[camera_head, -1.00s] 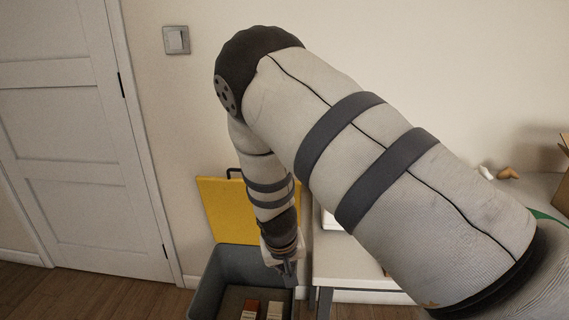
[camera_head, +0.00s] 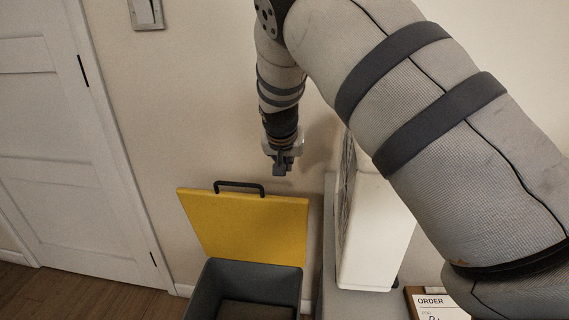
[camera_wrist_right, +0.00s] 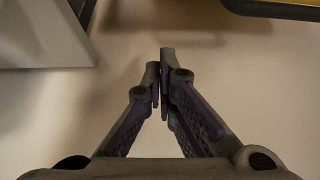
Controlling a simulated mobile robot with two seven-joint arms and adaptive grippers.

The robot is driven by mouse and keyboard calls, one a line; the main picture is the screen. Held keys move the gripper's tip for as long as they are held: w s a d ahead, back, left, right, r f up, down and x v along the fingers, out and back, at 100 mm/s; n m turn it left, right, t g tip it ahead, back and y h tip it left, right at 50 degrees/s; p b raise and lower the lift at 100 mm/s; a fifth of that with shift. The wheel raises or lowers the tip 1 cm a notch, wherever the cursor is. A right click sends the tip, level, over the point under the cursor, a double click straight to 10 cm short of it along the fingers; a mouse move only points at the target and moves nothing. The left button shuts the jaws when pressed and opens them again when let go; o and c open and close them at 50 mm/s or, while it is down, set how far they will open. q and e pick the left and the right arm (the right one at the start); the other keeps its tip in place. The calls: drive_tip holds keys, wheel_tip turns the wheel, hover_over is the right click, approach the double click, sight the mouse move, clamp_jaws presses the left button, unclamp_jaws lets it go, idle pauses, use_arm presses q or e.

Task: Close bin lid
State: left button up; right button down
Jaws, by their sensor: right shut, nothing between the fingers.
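The bin (camera_head: 203,291) is a grey box on the floor at the bottom of the head view, with its front part cut off. Its yellow lid (camera_head: 245,225) stands open and upright at the back, near the wall, with a dark handle (camera_head: 240,185) on its top edge. My right gripper (camera_head: 282,170) is shut and empty, above and to the right of the handle, apart from the lid. In the right wrist view its fingers (camera_wrist_right: 162,75) are together, with a yellow edge with a dark strip (camera_wrist_right: 290,10) at the top right. My left gripper is not in view.
A white, box-like thing (camera_head: 375,235) stands on a grey surface right of the bin. A clipboard reading "ORDER" (camera_head: 432,302) lies at the bottom right. A door (camera_head: 60,150) is at the left. The wall is close behind the lid.

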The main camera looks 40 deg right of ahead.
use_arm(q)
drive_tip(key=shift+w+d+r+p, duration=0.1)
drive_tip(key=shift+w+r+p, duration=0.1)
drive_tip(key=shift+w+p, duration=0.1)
use_arm(e)
drive_tip(key=f, duration=0.6)
drive_tip(key=shift+s+a, duration=0.3)
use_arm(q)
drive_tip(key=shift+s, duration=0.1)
